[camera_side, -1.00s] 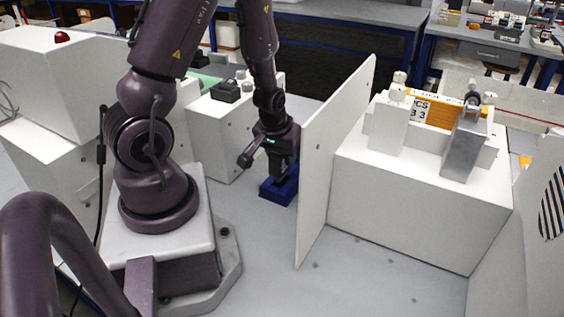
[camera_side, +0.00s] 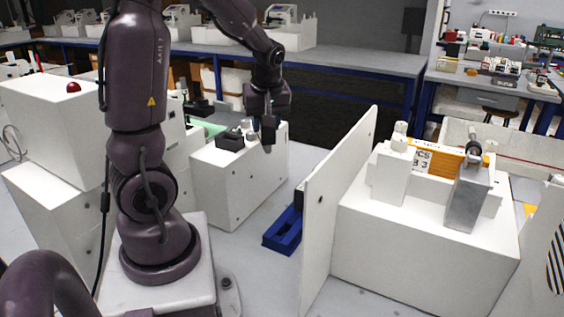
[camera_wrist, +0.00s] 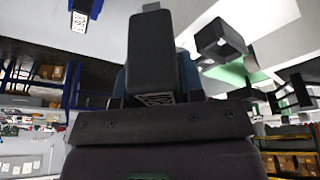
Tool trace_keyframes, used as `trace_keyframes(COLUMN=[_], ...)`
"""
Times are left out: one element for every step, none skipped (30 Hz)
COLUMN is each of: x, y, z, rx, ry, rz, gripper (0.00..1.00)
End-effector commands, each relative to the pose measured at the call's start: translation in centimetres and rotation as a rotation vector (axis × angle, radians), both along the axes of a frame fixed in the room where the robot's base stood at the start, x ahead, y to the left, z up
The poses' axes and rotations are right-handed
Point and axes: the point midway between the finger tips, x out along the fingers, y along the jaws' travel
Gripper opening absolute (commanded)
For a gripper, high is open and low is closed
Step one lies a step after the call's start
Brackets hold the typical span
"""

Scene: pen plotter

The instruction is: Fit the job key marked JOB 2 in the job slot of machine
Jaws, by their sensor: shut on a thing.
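My gripper (camera_side: 268,128) is raised, near the right end of a low white machine block (camera_side: 248,175). It is shut on a dark block-shaped piece, taken to be the job key (camera_wrist: 152,50). A patterned pale label shows at the near end of the piece in the wrist view, too small and skewed to read as JOB 2. A blue tray (camera_side: 281,240) lies on the floor plate, below and right of my gripper, with an empty-looking recess. I cannot make out the job slot for certain.
A tall white panel (camera_side: 338,215) stands right of the tray. Beyond it a white box (camera_side: 425,245) carries white and grey fixtures and an orange part. Black blocks (camera_side: 230,141) sit on the machine block, near a green surface (camera_side: 207,128). Clear floor lies before the machine block.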

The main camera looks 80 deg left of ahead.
Motion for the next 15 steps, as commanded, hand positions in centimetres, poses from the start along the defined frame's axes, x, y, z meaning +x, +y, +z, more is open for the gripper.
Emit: trace_keyframes(x=[-1.1,-1.8,-2.7,-3.3,-4.0,-4.8,-5.4,-6.0,-6.6,-7.0,-7.3,-7.7,-8.0,-8.1,-8.3], y=[1.5,2.2,2.9,3.4,3.8,4.3,4.6,4.8,5.1,5.2,5.3,5.4,5.5,5.5,5.6], z=[2.0,3.0,4.3,5.2,6.1,7.1,7.9,8.5,9.2,9.7,10.1,10.5,10.7,10.9,11.0], rx=[0.005,0.005,0.004,0.004,0.003,0.002,0.002,0.001,0.001,0.000,-0.001,-0.002,-0.003,-0.003,-0.004], ry=[-0.009,-0.008,-0.009,-0.009,-0.008,-0.007,-0.007,-0.007,-0.007,-0.005,-0.004,-0.004,-0.003,-0.003,-0.002], rz=[0.127,0.200,0.293,0.357,0.417,0.493,0.543,0.589,0.643,0.679,0.707,0.739,0.757,0.773,0.786], gripper=[0.13,0.13,0.13,0.13,0.13,0.13,0.13,0.13,0.13,0.13,0.13,0.13,0.13,0.13,0.13])
